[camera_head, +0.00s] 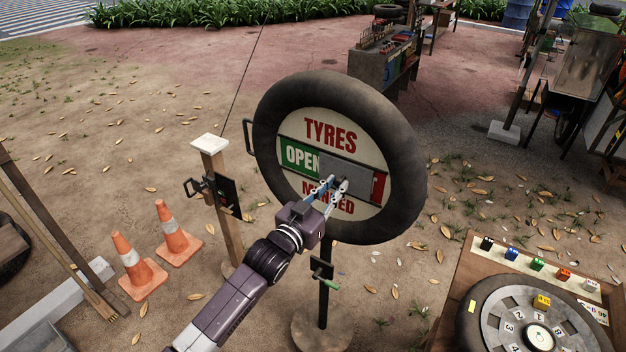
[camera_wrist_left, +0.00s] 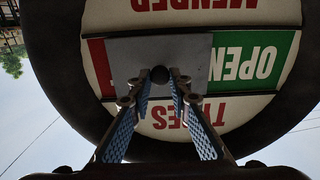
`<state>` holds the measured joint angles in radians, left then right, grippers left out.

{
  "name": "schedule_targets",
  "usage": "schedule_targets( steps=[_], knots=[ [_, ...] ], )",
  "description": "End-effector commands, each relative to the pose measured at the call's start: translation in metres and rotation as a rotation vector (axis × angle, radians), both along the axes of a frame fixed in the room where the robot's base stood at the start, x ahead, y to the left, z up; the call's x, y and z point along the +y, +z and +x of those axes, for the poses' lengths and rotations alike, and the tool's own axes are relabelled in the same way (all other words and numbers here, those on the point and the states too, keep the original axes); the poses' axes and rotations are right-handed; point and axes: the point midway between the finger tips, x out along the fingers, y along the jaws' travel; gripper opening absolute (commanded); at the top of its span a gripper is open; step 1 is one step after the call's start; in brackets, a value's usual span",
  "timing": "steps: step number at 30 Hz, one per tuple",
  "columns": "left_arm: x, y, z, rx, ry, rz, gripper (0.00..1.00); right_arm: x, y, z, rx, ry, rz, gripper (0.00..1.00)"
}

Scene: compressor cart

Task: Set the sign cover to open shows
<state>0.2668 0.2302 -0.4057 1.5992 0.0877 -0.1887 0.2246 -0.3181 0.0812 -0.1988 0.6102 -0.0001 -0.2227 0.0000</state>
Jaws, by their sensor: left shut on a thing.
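The round sign (camera_head: 330,123) is a tyre around a pale disc that reads TYRES and MENDED. A grey sign cover (camera_head: 345,168) lies across its middle band. The green panel reading OPEN (camera_head: 298,157) shows left of the cover, with the N close against the cover's edge. A narrow red strip (camera_head: 378,188) shows right of the cover. In the left wrist view, upside down, the cover (camera_wrist_left: 195,52) has a dark round knob (camera_wrist_left: 160,75). My left gripper (camera_head: 334,185) is shut on this knob. My right gripper is not in view.
A wooden post (camera_head: 220,190) with a dark bracket stands left of the sign. Two traffic cones (camera_head: 172,235) stand farther left. A board with coloured blocks and a numbered dial (camera_head: 530,312) is at the lower right. A workbench (camera_head: 382,65) stands behind.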

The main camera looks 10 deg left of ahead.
Motion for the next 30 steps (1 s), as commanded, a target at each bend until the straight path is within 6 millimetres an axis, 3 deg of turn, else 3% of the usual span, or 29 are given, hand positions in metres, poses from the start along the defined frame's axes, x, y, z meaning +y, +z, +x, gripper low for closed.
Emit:
schedule_targets(
  steps=[4,8,19,20,24,30],
  knots=[
    [-0.020,0.000,-0.008,0.003,-0.001,-0.005,0.00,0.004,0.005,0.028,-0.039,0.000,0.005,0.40],
    [-0.027,-0.001,-0.010,0.001,-0.001,-0.002,0.00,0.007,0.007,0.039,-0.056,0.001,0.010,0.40],
    [-0.030,-0.001,-0.012,0.001,-0.004,-0.002,0.00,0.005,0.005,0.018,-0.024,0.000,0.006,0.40],
    [-0.030,-0.001,-0.012,0.002,-0.004,-0.002,0.21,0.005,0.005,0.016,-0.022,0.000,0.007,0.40],
    [-0.029,-0.001,-0.011,0.001,-0.003,-0.002,0.36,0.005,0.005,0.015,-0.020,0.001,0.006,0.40],
    [-0.028,-0.001,-0.011,0.000,-0.002,-0.001,0.36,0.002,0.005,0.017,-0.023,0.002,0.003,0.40]
  ],
)
